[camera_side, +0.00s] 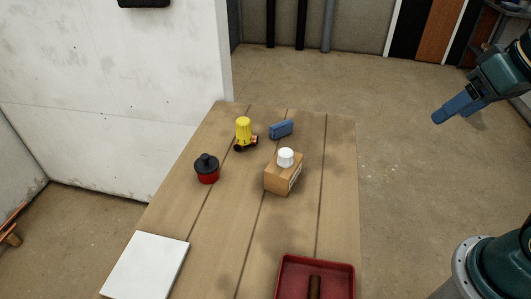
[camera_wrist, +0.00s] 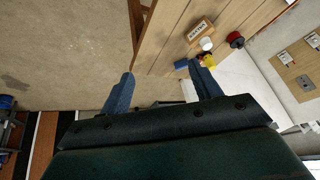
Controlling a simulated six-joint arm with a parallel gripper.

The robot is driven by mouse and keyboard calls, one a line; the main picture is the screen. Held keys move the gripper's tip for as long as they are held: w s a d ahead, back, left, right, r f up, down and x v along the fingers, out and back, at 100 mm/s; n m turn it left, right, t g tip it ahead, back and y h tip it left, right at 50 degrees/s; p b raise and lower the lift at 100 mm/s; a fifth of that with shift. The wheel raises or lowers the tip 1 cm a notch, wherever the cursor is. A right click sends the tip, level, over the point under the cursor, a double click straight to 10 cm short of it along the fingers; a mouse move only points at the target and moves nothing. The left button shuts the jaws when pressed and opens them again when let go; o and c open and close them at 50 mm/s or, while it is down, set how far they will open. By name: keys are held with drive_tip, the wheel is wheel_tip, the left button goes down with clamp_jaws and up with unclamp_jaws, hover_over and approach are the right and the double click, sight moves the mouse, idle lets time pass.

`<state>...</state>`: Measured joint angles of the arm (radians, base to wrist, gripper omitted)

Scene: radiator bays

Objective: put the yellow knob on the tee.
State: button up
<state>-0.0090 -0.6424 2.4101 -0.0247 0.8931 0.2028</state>
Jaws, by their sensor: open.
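The yellow knob (camera_side: 243,127) stands upright on the wooden table, toward its far end. A small dark fitting with orange parts (camera_side: 247,146), which looks like the tee, is directly below it in the side view. The knob appears to be on top of the tee, but I cannot tell how it is seated. In the wrist view the yellow knob (camera_wrist: 208,59) is small and partly hidden by a finger. My gripper (camera_side: 455,108) is open and empty, up in the air to the right of the table, well away from the knob; its blue fingers (camera_wrist: 163,86) are spread.
A blue block (camera_side: 281,129) lies right of the knob. A wooden box with a white knob (camera_side: 285,158) on top and a red jar with a black top (camera_side: 206,168) stand nearer. A red tray (camera_side: 285,285) holds a brown piece. A white board (camera_side: 146,265) lies front left.

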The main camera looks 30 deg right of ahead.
drive_tip(key=shift+s+d+f+n, duration=0.15)
drive_tip(key=shift+s+f+n, duration=0.35)
drive_tip(key=shift+s, duration=0.3)
drive_tip(key=shift+s+d+f+n, duration=0.15)
drive_tip(key=shift+s+f+n, duration=0.3)
drive_tip(key=shift+s, duration=0.3)
drive_tip(key=shift+r, duration=0.1)
